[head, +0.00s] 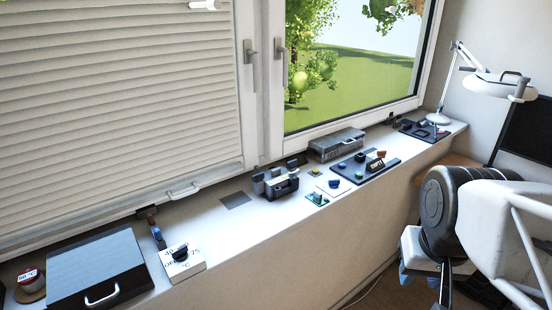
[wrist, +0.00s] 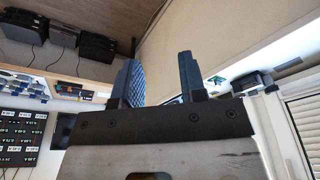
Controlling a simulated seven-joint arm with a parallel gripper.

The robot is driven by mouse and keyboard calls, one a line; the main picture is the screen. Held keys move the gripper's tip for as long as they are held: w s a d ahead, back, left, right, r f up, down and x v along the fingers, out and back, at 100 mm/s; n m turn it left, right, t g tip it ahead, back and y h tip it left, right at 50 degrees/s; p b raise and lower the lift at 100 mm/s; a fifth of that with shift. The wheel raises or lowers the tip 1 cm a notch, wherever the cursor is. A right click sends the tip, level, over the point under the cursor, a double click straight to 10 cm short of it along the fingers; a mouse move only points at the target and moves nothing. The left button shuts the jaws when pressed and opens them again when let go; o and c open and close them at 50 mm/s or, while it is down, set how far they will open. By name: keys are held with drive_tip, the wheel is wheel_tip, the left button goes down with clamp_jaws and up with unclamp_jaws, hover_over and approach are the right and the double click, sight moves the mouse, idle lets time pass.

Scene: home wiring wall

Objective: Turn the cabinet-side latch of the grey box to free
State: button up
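A long grey box (head: 336,144) lies on the window sill, right of the middle in the head view, close to the window frame. Its latches are too small to make out, so I cannot tell how the cabinet-side one is turned. My gripper (head: 418,279) hangs at the lower right of the head view, below the sill edge and well apart from the box. In the wrist view my gripper (wrist: 160,78) shows two blue-grey fingers standing apart with nothing between them. The grey box is not recognisable in the wrist view.
A black box with a handle (head: 97,270) and a white dial block (head: 182,262) stand at the left. A dark tape-dispenser-like object (head: 276,184), a dark tray (head: 364,169) and a white lamp (head: 500,86) share the sill.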

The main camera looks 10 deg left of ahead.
drive_tip(key=w+a+r+m, duration=0.1)
drive_tip(key=w+a+r, duration=0.15)
drive_tip(key=w, duration=0.35)
drive_tip(key=w+a+r+m, duration=0.1)
drive_tip(key=w+a+r, duration=0.15)
drive_tip(key=w, duration=0.45)
drive_tip(key=m+g, duration=0.3)
drive_tip(key=m, duration=0.3)
hover_over(258, 177)
drive_tip(key=f, duration=0.7)
drive_tip(key=shift+w+d, duration=0.15)
drive_tip(key=shift+w, duration=0.1)
drive_tip(key=shift+w+a+f, duration=0.1)
drive_tip(key=shift+w+a, duration=0.05)
drive_tip(key=shift+a, duration=0.05)
drive_tip(key=shift+f, duration=3.9)
drive_tip(key=shift+c, duration=0.4)
